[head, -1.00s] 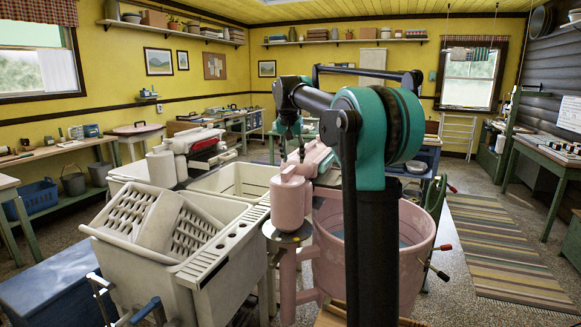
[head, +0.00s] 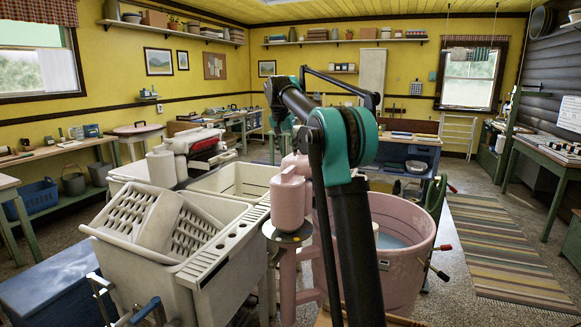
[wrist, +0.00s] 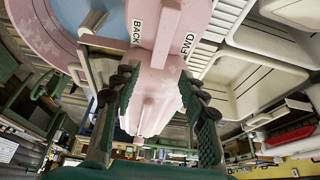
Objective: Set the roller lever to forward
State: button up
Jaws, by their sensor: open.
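The pink wringer washer has a tub (head: 405,262) and a wringer post (head: 288,198) in the head view. Its wringer head is mostly behind my arm there. In the wrist view the pink wringer head (wrist: 168,20) carries the labels BACK, on the left, and FWD, on the right. A pink stepped part (wrist: 152,100), perhaps the roller lever, extends from below the labels between my fingers. My gripper (wrist: 160,112) is open, with one dark green finger on each side of this part. I cannot tell whether either finger touches it.
The striped rug (head: 500,245) at the right lies on clear floor.

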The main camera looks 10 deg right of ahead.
aim_at(291, 167)
jog(key=x, duration=0.8)
jog(key=shift+w+d+f, duration=0.1)
jog(key=shift+w+f, duration=0.05)
jog(key=shift+f, duration=0.15)
jog(key=shift+c, duration=0.2)
grip_shut()
